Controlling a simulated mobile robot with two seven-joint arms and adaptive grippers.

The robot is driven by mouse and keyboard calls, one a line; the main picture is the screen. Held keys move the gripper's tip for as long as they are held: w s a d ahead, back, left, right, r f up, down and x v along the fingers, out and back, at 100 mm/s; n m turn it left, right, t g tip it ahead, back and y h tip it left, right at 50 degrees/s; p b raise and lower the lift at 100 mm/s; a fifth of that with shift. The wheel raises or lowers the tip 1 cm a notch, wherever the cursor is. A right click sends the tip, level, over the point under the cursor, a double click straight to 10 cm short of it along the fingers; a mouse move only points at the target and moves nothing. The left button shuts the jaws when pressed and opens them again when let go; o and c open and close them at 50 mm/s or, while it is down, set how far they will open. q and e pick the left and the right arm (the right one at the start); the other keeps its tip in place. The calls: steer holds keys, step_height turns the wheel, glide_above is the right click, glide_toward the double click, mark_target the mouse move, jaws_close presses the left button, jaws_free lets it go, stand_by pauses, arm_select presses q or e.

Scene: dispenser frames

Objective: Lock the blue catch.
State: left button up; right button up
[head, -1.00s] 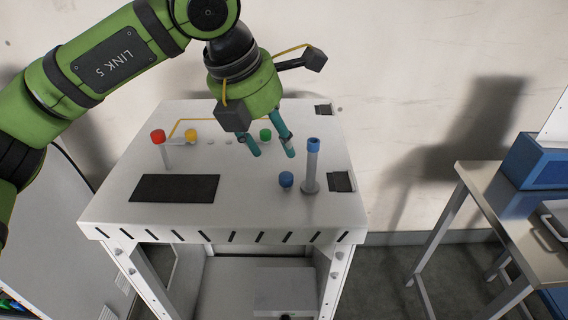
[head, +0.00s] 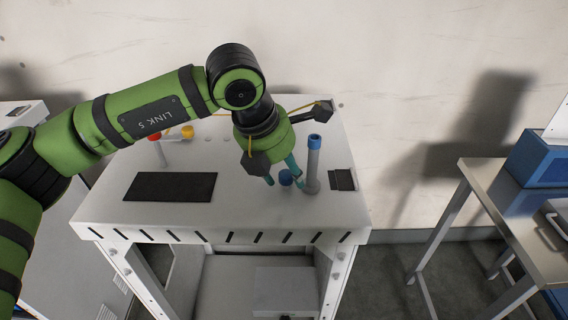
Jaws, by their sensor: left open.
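I cannot tell whether the fingers touch the knob. The right finger is partly hidden near the post's base. My right gripper is not in view.
A red-capped post (head: 155,137) and a yellow knob (head: 187,131) stand at the back left of the top. A black pad (head: 170,187) lies front left, and a small dark pad (head: 342,180) lies right of the post. A side table (head: 500,185) with blue boxes stands at the right.

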arm_select(q)
steer(key=c, duration=0.8)
steer(key=shift+a, duration=0.1)
jaws_close()
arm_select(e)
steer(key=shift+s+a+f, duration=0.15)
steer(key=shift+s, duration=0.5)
